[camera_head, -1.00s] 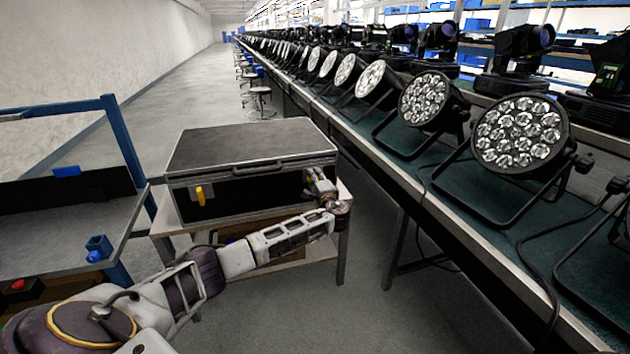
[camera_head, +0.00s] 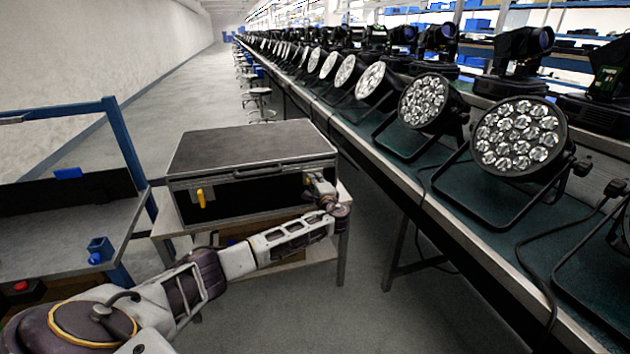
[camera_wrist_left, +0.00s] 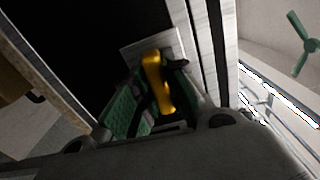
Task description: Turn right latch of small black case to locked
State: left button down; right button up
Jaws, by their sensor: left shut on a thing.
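The small black case (camera_head: 250,153) stands closed on a small table, with a handle (camera_head: 272,169) in the middle of its front. The left yellow latch (camera_head: 201,197) hangs on the front's left side. My left gripper (camera_head: 314,184) is at the right end of the front. In the left wrist view, the right yellow latch (camera_wrist_left: 156,80) sits between the green-padded fingers of my left gripper (camera_wrist_left: 158,100), which is shut on it. In the head view the right latch is mostly hidden by the gripper. My right gripper is not in view.
The small table (camera_head: 343,230) holds the case, with a lower shelf under it. A long bench (camera_head: 450,215) with several par cans (camera_head: 518,137) runs along the right. A blue-framed workbench (camera_head: 75,235) is at the left. Grey floor lies between.

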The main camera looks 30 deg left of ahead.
pick_arm(q)
jog(key=shift+m+p, duration=0.7)
jog(key=shift+p, duration=0.05)
jog(key=shift+d+m+p, duration=0.1)
jog(key=shift+m+p, duration=1.1)
jog(key=shift+p, duration=0.45)
jog(key=shift+m+p, duration=1.8)
jog(key=shift+p, duration=0.1)
jog(key=m+p, duration=0.3)
jog(key=shift+f+m, duration=0.1)
jog(key=shift+m, duration=0.3)
jog(key=m+p, duration=0.3)
jog(key=m, duration=0.1)
jog(key=shift+p, duration=0.35)
jog(key=shift+m+p, duration=0.65)
jog(key=shift+m, duration=0.45)
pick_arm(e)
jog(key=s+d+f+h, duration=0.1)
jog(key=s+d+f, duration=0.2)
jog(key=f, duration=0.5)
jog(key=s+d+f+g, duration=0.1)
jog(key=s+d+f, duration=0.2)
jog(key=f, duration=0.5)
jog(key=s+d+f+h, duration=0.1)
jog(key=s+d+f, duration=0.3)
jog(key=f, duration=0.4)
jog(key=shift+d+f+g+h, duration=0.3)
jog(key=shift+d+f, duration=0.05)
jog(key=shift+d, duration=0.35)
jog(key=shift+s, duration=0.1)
